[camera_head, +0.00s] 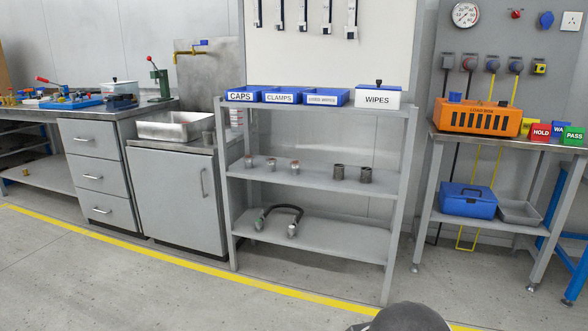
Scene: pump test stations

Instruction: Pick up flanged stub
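Small metal fittings stand upright in a row on the middle shelf of the grey rack. At its left are three short silvery pieces with reddish or light tops: the left one (248,162), the middle one (271,164) and the right one (295,166). To their right are two taller dark grey cylinders, one (338,173) beside the other (365,174). I cannot tell at this size which piece is the flanged stub. My gripper is not in view; only a dark rounded part, probably of my arm, shows at the bottom edge, well apart from the rack.
The rack's middle shelf (315,178) has bare room around the fittings. A dark hose (280,208) with metal ends lies on the lower shelf. Blue bins and a white wipes box (377,98) line the top. A yellow line (190,267) crosses the open floor in front.

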